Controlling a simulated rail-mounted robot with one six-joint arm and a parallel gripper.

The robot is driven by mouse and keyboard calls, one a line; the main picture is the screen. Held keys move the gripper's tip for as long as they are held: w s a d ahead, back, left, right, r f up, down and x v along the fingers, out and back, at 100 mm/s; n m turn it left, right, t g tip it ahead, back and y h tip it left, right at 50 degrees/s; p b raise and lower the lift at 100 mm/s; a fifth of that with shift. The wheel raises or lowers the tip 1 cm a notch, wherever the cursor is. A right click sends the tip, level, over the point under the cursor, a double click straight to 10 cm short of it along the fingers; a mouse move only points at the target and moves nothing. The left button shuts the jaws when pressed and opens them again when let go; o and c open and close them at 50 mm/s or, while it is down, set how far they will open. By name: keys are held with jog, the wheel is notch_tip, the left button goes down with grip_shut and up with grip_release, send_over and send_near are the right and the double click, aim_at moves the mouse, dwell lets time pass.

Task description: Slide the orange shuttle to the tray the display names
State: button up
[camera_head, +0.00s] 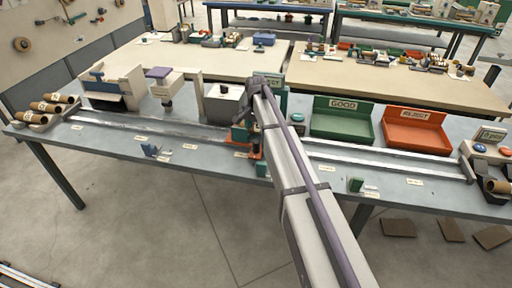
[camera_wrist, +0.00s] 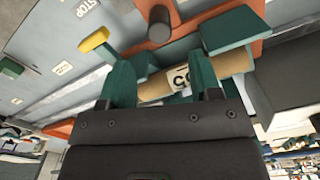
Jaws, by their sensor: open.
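The orange shuttle (camera_head: 257,151) stands on the long metal rail (camera_head: 150,129) at mid-table, partly hidden by my arm. In the wrist view the shuttle (camera_wrist: 192,45) has teal blocks and carries a cardboard tube (camera_wrist: 155,88) with a partly hidden printed label. My gripper (camera_wrist: 161,76) is open, with its two teal fingers close to the tube; I cannot tell whether they touch anything. The green tray (camera_head: 342,126) marked GOOD and the orange tray (camera_head: 414,138) marked REJECT lie behind the rail's right part.
A blue button (camera_head: 480,148) and a red button sit below the display. Cardboard tubes (camera_head: 50,107) lie at the left end. Machine stations (camera_head: 118,88) line the left rear. A green block (camera_head: 355,184) stands at the front edge. The right rail stretch looks clear.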

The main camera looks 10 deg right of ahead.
aim_at(256, 141)
notch_tip(256, 141, down, 10)
jog(key=b, duration=0.9)
jog(key=shift+f+b, duration=0.2)
jog(key=shift+b, duration=0.1)
jog(key=shift+r, duration=0.1)
jog(key=shift+c, duration=0.5)
grip_shut()
